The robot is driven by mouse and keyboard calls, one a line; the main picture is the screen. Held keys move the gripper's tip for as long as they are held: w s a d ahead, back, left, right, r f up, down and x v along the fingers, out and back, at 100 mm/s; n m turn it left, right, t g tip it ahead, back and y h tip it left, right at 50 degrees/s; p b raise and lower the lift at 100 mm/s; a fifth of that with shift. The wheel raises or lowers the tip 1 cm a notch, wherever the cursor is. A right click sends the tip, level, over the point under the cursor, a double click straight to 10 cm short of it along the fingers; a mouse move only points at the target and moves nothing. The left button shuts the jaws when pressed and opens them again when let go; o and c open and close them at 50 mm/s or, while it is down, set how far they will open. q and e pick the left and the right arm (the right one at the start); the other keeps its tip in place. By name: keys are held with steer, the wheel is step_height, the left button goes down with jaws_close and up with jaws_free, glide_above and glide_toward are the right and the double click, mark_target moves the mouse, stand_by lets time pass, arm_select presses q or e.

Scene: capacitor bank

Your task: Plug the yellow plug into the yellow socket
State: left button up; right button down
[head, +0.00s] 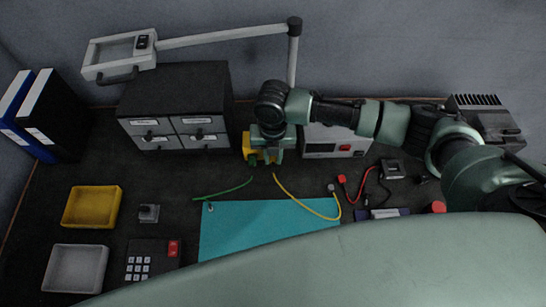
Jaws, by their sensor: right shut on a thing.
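My right gripper (268,152) reaches down at the middle of the bench, beside the drawer cabinet. It is shut on the yellow plug, which is mostly hidden by the fingers. The yellow cable (290,192) runs from under the gripper and curves right across the mat. A yellow housing (246,144) stands just left of the gripper, partly covered by it. A green plug (252,161) with a green cable sits at its front. The yellow socket's opening is hidden, so I cannot tell whether the plug is in it. My left gripper is out of view.
A black drawer cabinet (178,137) stands left of the gripper, and a white device (337,146) right of it. A teal mat (240,225) lies in front. A yellow tray (93,207), a grey tray (76,268) and a keypad (150,262) are at the left.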

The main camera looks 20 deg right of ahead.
steer(key=shift+w, duration=0.2)
steer(key=c, duration=1.2)
jaws_free()
steer(key=shift+c, duration=0.2)
step_height(320, 180, up, 8)
steer(key=shift+f+b, duration=0.1)
steer(key=shift+b, duration=0.2)
steer(key=shift+s, duration=0.1)
